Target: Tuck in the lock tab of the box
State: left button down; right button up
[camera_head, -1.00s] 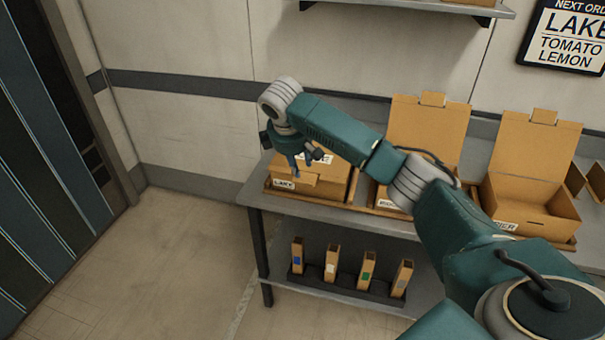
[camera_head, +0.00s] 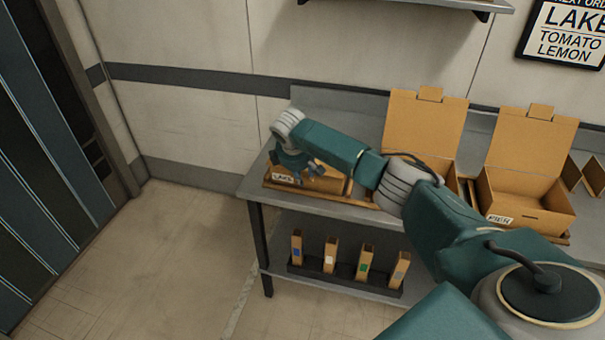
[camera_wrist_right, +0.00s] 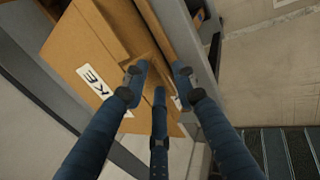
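The brown cardboard box labelled LAKE (camera_head: 332,184) sits closed-looking at the left end of the table, mostly hidden behind my right arm. In the right wrist view its cardboard face (camera_wrist_right: 85,50) and white label (camera_wrist_right: 97,85) fill the upper left. My right gripper (camera_head: 303,177) is at the front of this box. In the right wrist view its three blue fingers (camera_wrist_right: 160,84) stand apart at the box edge, where a flap shows between them. I cannot tell whether they touch it. The lock tab is not clearly distinguishable. My left gripper is out of view.
Two boxes with raised lids, one in the middle (camera_head: 427,125) and one at right (camera_head: 530,150), stand on the grey table (camera_head: 250,187). A lower shelf carries a dark rack (camera_head: 345,281) with several narrow cartons. Floor at left is clear.

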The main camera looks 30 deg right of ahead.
grip_shut()
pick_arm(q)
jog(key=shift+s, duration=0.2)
